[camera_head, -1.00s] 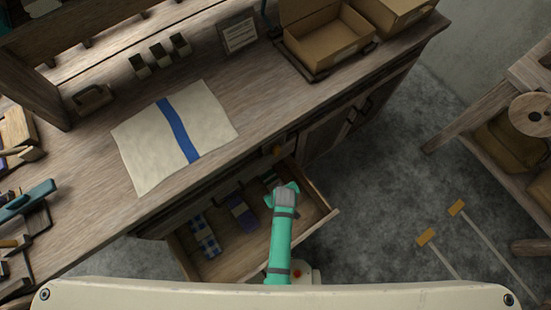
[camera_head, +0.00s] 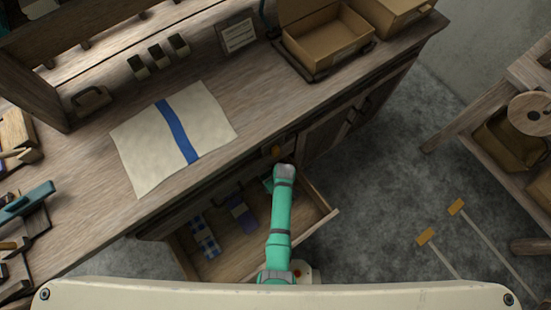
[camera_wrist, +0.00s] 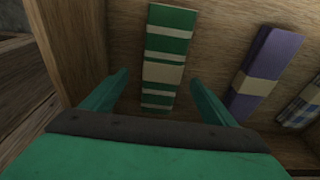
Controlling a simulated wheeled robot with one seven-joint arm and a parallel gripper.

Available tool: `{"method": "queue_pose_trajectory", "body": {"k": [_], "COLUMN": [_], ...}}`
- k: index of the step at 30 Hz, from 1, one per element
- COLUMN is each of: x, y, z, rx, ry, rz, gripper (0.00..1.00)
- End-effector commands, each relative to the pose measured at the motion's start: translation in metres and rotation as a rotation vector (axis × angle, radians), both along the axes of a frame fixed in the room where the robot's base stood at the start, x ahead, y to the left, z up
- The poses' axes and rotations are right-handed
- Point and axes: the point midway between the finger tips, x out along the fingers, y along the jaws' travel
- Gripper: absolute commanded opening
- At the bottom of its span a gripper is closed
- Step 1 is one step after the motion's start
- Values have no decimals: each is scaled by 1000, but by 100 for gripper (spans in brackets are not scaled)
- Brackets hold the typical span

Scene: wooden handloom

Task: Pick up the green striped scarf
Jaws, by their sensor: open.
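The green striped scarf (camera_wrist: 168,60) lies folded in the open drawer, with white stripes and a beige band around its middle. In the wrist view it stands upright in the picture, between my gripper's fingers and beyond their tips. My gripper (camera_wrist: 160,88) is open and empty, with one finger on each side of the scarf's line. I cannot tell how far above the scarf the fingertips are. In the head view my arm hides most of the scarf, and my gripper (camera_head: 272,184) is over the right part of the drawer.
A purple scarf (camera_wrist: 263,72) and a blue checked scarf (camera_wrist: 303,108) lie to the right in the wrist view. The drawer's side wall (camera_wrist: 80,45) is close on the left. A cream cloth with a blue stripe (camera_head: 175,135) lies on the bench above.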

Motion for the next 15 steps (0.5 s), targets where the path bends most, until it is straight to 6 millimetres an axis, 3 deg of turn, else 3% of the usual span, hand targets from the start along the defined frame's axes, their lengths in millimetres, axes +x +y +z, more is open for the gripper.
{"method": "queue_pose_trajectory", "body": {"k": [9, 15], "x": [4, 5], "y": [9, 9], "z": [-38, -47], "rx": [0, 0], "ry": [2, 1], "rz": [0, -2], "gripper": [80, 80]}}
